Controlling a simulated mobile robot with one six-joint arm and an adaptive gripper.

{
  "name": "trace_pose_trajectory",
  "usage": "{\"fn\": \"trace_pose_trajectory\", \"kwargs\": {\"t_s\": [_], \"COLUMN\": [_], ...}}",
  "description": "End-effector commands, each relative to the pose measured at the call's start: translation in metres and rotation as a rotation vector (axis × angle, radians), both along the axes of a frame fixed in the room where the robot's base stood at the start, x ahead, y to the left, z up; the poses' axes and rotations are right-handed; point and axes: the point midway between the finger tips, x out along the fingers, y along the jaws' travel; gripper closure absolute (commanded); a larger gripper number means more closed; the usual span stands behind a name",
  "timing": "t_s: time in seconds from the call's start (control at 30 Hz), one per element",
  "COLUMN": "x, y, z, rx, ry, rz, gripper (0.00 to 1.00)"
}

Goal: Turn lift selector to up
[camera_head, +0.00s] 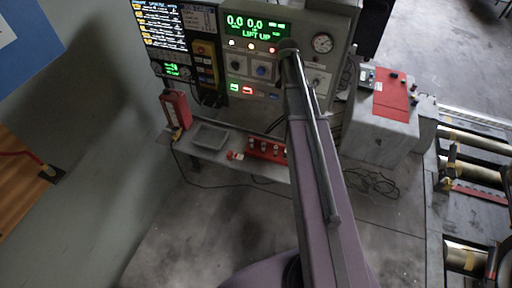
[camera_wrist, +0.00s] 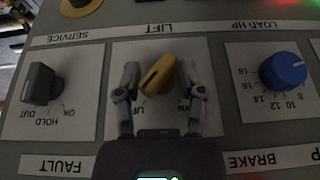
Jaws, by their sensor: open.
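The lift selector is a yellow knob (camera_wrist: 157,76) on a white plate, shown upside down in the wrist view under the LIFT label (camera_wrist: 152,28). Its lower end, with a dark mark, points down-left toward the UP label (camera_wrist: 137,108). The DN label is at lower right, partly behind a finger. My gripper (camera_wrist: 160,73) is open, with one finger on each side of the knob; I cannot tell whether either touches it. In the head view my arm hides the selector. The green display (camera_head: 257,27) there reads LIFT UP.
A black knob (camera_wrist: 41,84) and a blue knob (camera_wrist: 283,71) flank the selector's plate. The blue knob (camera_head: 262,70) also shows in the head view. Below the panel, a shelf holds a grey tray (camera_head: 209,136) and a red rack (camera_head: 266,149). A gauge (camera_head: 323,43) is at upper right.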

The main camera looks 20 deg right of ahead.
Motion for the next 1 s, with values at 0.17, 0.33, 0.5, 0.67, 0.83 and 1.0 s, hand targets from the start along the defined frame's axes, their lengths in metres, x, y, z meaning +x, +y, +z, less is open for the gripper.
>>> {"fn": "trace_pose_trajectory", "kwargs": {"t_s": [0.17, 0.33, 0.5, 0.67, 0.83, 1.0], "x": [0.0024, 0.003, 0.0038, 0.0044, 0.0048, 0.005], "y": [0.0015, 0.002, 0.0031, 0.0041, 0.0045, 0.0048], "z": [-0.0005, -0.0011, -0.0019, -0.0027, -0.0042, -0.0041], "rx": [-0.081, -0.161, -0.245, -0.326, -0.412, -0.489], "ry": [0.062, 0.123, 0.186, 0.248, 0.314, 0.372], "rz": [0.002, 0.001, 0.001, 0.001, 0.002, 0.001], "gripper": [0.49, 0.49, 0.49, 0.49, 0.49, 0.49]}}
